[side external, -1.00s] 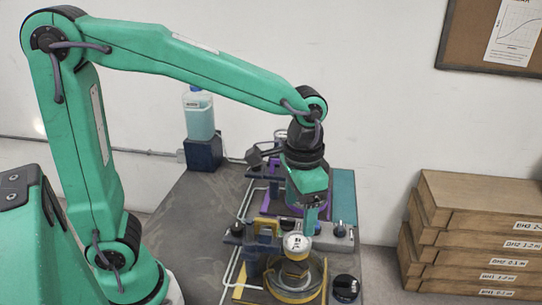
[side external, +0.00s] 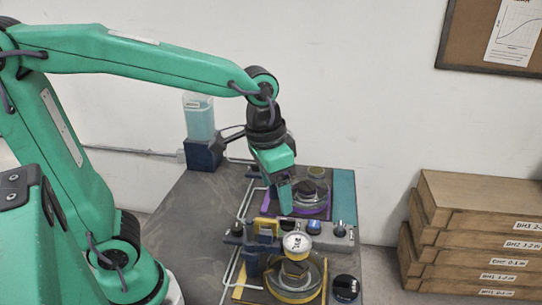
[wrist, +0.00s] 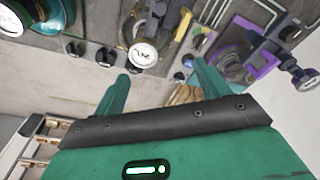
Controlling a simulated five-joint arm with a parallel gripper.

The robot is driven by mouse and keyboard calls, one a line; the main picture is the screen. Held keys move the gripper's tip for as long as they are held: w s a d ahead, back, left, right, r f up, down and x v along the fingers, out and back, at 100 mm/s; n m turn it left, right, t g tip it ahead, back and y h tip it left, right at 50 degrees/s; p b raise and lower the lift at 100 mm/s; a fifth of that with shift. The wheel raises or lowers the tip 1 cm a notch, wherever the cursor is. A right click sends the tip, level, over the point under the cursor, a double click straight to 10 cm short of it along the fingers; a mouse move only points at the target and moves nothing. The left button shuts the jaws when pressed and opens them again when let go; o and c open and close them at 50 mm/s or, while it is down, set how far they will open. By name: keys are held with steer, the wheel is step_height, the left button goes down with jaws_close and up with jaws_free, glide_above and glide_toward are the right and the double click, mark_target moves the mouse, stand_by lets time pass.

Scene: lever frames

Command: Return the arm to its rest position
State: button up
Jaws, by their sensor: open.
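My gripper (side external: 285,203) hangs below my arm above the bench, pointing down, beside the purple-framed station. In the wrist view its two green fingers (wrist: 160,77) stand apart with nothing between them. The yellow-framed station (side external: 268,293) is nearer, with a round white-faced gauge (side external: 298,244) and a glass dish. The purple-framed station (side external: 325,213) is behind it, with another glass dish, partly hidden by my gripper. In the wrist view the gauge (wrist: 143,54) and the purple frame (wrist: 268,62) lie beyond the fingers.
A grey block with knobs (side external: 330,233) sits between the two stations. A bottle of blue liquid (side external: 200,122) stands on a dark block at the bench's back left. Stacked wooden boxes (side external: 470,225) stand at the right. The dark bench top is clear at the left.

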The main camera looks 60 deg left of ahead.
steer(key=s+a+r+n+t, duration=0.1)
steer(key=s+a+n+t, duration=0.1)
steer(key=s+a, duration=0.5)
steer(key=shift+a+r+t, duration=0.15)
steer(key=shift+a+t, duration=0.1)
steer(key=shift+t, duration=0.65)
steer(key=o, duration=0.6)
steer(key=shift+r+n, duration=0.1)
steer(key=shift+n, duration=0.2)
steer(key=shift+c, duration=0.2)
steer(key=w+d+r+n+g, duration=0.5)
steer(key=w+d+n, duration=0.3)
steer(key=d, duration=0.4)
steer(key=shift+w+d+r+n+g, duration=0.15)
steer(key=shift+w+r+n+g, duration=0.2)
steer(key=shift+w+r, duration=0.2)
steer(key=shift+f, duration=0.25)
steer(key=shift+f, duration=4.85)
steer(key=shift+r, duration=0.1)
